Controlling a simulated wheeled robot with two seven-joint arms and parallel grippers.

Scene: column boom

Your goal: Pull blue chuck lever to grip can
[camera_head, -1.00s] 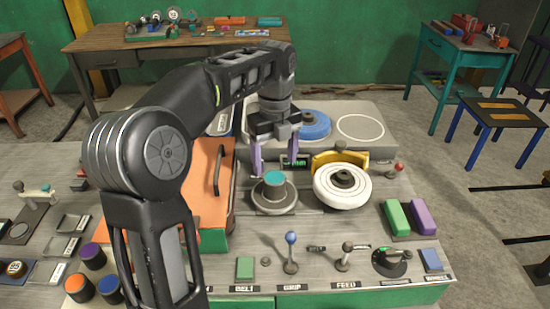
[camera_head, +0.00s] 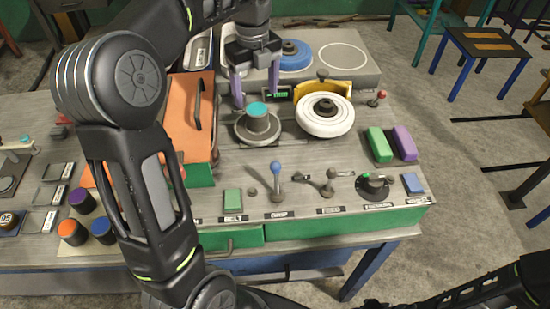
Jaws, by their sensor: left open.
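The blue-knobbed chuck lever (camera_head: 276,168) stands upright at the front of the bench, beside the other controls. The can (camera_head: 258,119), grey with a teal top, stands upright on the round grey chuck (camera_head: 243,133) behind the lever. My left gripper (camera_head: 256,97) is open, its purple fingers pointing down, just above or behind the can; contact cannot be told. It is apart from the lever and holds nothing visible. Part of my right arm shows at the lower right; its gripper does not show.
A white wheel (camera_head: 325,119) with a yellow guard stands right of the can. An orange panel (camera_head: 190,125) lies left. A grey lever (camera_head: 328,187) and a black dial (camera_head: 374,187) are right of the blue lever. Green (camera_head: 378,146) and purple (camera_head: 404,143) blocks sit further right.

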